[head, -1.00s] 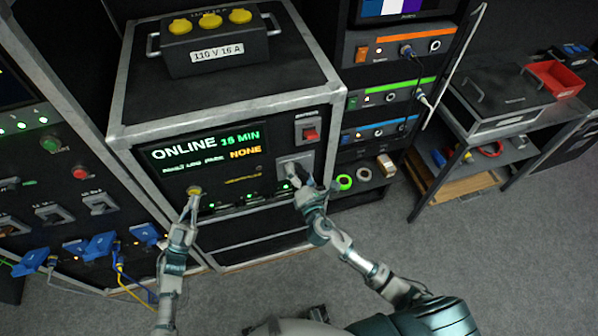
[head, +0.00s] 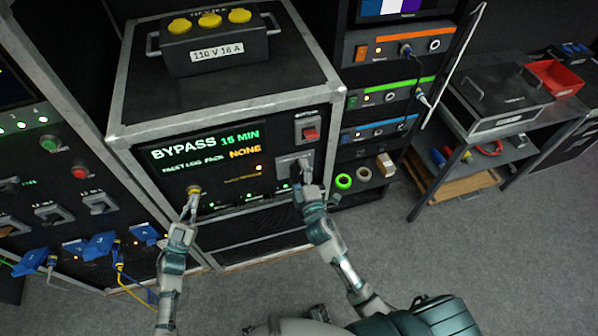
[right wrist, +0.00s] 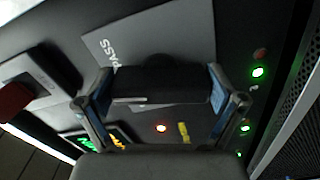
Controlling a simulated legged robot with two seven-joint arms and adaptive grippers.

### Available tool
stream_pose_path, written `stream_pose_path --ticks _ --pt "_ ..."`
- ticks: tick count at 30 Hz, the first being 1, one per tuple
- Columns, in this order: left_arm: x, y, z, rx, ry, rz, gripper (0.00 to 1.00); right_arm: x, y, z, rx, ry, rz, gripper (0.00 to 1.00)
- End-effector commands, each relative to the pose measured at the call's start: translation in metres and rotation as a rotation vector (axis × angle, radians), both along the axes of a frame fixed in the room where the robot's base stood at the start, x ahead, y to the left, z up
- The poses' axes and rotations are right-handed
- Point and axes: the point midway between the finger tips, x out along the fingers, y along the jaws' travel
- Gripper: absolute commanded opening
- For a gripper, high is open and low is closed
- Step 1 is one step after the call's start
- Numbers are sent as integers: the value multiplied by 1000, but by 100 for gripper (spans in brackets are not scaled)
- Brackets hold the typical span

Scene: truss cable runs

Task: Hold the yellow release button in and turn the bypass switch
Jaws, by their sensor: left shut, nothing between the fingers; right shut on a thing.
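The yellow release button (head: 194,190) is on the lower left of the black case's front panel. My left gripper (head: 193,197) is shut and empty, with its tips against the button and partly covering it. The bypass switch is on a grey plate (head: 283,163) at the panel's right. My right gripper (head: 300,178) is shut on the switch's black handle, which shows between the fingers in the right wrist view (right wrist: 160,82). The grey plate lettered "PASS" (right wrist: 135,45) lies behind it. The panel display (head: 190,148) reads "BYPASS 15 MIN" and "NONE", and an orange light (head: 259,167) is lit.
A red rocker switch (head: 310,133) sits just above the bypass plate and also shows in the right wrist view (right wrist: 14,100). Floor at right is clear.

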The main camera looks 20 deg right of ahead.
Motion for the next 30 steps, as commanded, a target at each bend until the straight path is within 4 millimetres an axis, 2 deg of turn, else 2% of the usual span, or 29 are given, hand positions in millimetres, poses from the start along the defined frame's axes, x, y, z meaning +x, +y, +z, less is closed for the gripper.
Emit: stream_pose_path --ticks 1,15,30 --pt "0 0 0 -1 0 1 0 -1 0 -5 45 10 -2 59" --pt "0 0 0 -1 0 1 0 -1 2 -9 408 12 -3 59" --pt "0 0 0 0 0 0 0 -1 2 -11 533 16 -4 59"
